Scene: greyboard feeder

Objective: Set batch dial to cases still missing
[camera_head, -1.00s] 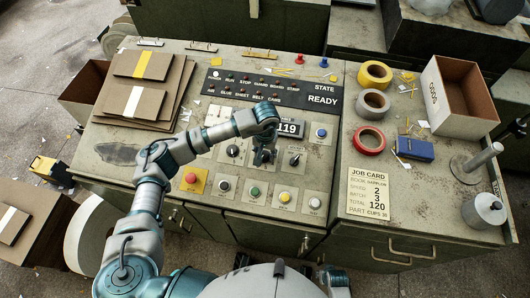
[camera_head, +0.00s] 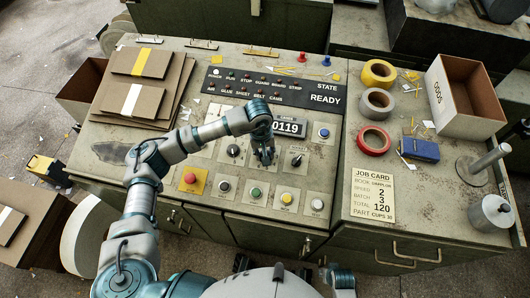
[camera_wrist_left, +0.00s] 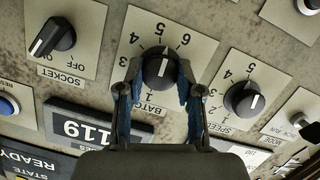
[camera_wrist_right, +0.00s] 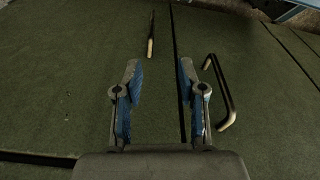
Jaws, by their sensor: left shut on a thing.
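The batch dial (camera_wrist_left: 160,68) is a black knob on a cream plate marked with numbers up to 6. Its white line points up in the left wrist view, close to the 5 and slightly toward the 6. My left gripper (camera_wrist_left: 160,88) is shut on the knob, one finger on each side. In the head view the left gripper (camera_head: 264,157) hides most of the dial. The counter display (camera_head: 288,127) reads 0119. The job card (camera_head: 373,194) shows speed 2, batch 3, total 120. My right gripper (camera_wrist_right: 160,75) is open and empty, facing green cabinet fronts.
The speed dial (camera_wrist_left: 243,97) and the socket switch (camera_wrist_left: 52,38) flank the batch dial. A row of push buttons (camera_head: 255,193) lies in front. Tape rolls (camera_head: 374,140) and an open box (camera_head: 465,98) stand at right. Cardboard sheets (camera_head: 140,85) are stacked at left.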

